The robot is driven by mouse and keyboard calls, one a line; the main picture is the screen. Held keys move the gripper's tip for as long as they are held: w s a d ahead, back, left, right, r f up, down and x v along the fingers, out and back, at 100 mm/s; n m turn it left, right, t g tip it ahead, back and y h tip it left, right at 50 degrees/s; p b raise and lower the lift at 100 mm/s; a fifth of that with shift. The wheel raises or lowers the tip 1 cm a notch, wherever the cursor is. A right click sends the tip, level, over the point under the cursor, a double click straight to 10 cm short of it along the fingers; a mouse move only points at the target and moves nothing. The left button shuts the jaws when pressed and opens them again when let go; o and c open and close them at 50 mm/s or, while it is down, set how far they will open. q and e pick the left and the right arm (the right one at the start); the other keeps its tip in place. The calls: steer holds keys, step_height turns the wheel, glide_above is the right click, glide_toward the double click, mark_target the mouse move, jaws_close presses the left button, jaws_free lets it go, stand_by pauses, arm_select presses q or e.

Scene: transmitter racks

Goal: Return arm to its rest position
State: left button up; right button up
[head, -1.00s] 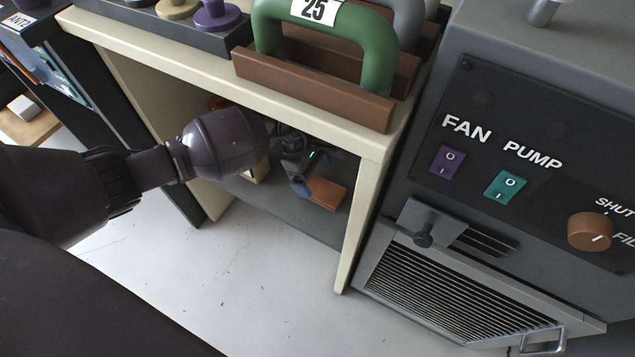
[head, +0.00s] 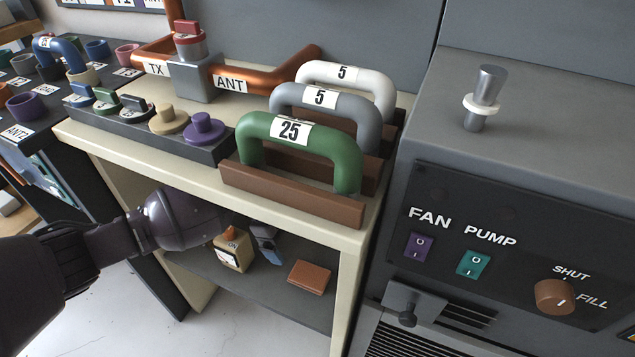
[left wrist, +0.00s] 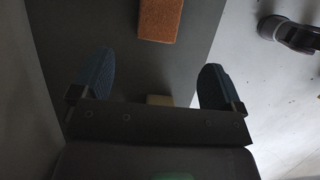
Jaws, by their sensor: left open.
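My left arm comes in from the left in the head view and reaches under the cream table's top. My left gripper (head: 264,240) is partly hidden by its own wrist there, above the dark lower shelf (head: 265,290). My right gripper is not in view.
The cream tabletop (head: 376,214) overhangs the arm and carries green (head: 300,150), grey and white handles on brown bases. A small box (head: 232,250) stands on the shelf beside the gripper. A grey cabinet (head: 590,160) with FAN and PUMP switches stands at the right.

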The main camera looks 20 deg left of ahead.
arm_select(q)
steer(key=s+d+r+n+t+h+p, duration=0.5)
steer(key=s+r+n, duration=0.25)
steer(key=n, duration=0.25)
steer(key=s+d+r+n+t+h+p, duration=0.45)
steer(key=s+r+n, duration=0.25)
steer(key=r+n, duration=0.25)
steer(key=s+a+n+t+y+p, duration=0.1)
steer(key=s+a+n+y+p, duration=0.4)
steer(key=s+n, duration=0.7)
steer(key=s+a+r+n+y+p, duration=0.1)
steer(key=s+a+n+y+p, duration=0.4)
steer(key=n, duration=1.6)
steer(key=s+a+y, duration=0.1)
steer(key=s+y, duration=0.3)
steer(key=s, duration=0.2)
steer(key=shift+s+a+r+n+t, duration=0.25)
steer(key=shift+s+r+n+t, duration=0.05)
steer(key=shift+s+n+t, duration=0.05)
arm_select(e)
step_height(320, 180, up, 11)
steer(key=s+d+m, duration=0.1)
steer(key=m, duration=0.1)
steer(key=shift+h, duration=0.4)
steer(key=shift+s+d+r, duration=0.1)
